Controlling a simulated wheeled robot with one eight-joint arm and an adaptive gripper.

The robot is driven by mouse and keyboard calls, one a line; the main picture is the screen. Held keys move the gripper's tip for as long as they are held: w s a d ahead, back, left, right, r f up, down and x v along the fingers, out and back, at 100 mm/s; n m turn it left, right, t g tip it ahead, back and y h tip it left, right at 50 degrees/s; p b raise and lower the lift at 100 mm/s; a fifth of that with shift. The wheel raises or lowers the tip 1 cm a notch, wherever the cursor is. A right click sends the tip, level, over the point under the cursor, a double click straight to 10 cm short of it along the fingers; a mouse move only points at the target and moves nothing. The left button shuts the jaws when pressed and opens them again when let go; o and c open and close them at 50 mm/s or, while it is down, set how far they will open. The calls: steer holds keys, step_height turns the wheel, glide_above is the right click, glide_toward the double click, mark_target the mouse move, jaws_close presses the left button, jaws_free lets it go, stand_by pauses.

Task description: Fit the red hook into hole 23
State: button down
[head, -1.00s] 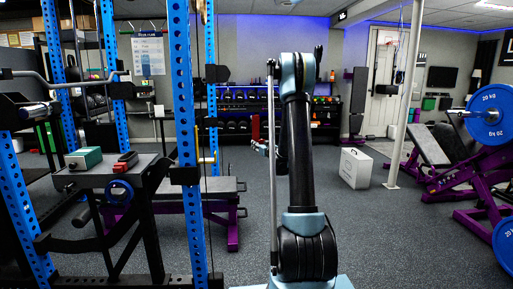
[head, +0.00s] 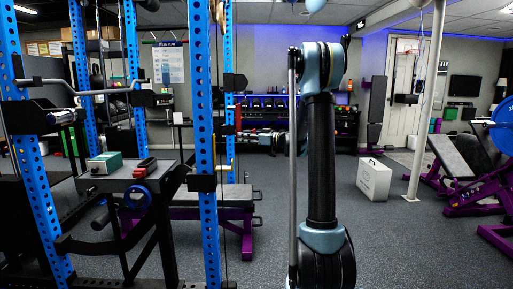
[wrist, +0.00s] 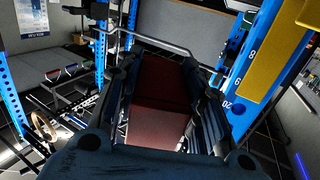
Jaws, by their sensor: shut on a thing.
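The red hook (wrist: 160,95) fills the middle of the wrist view as a dark red block between the fingers of my gripper (wrist: 160,140). My gripper is shut on it. I cannot read 23 anywhere.
A near blue upright (head: 205,150) stands left of my arm. A yellow piece (wrist: 275,50) is at the wrist view's upper right. A white box (head: 374,179) stands on open floor.

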steer(key=s+a+r+n+g+y, duration=0.2)
steer(key=s+a+r+n+g, duration=0.2)
steer(key=s+r+g, duration=0.3)
steer(key=s+n, duration=0.1)
steer(key=s, duration=0.3)
steer(key=shift+r, duration=0.35)
steer(key=shift+s, duration=0.1)
steer(key=shift+a, duration=0.5)
steer(key=shift+a, duration=2.15)
steer(key=shift+a, duration=0.65)
steer(key=c, duration=1)
jaws_free()
steer(key=d, duration=1.2)
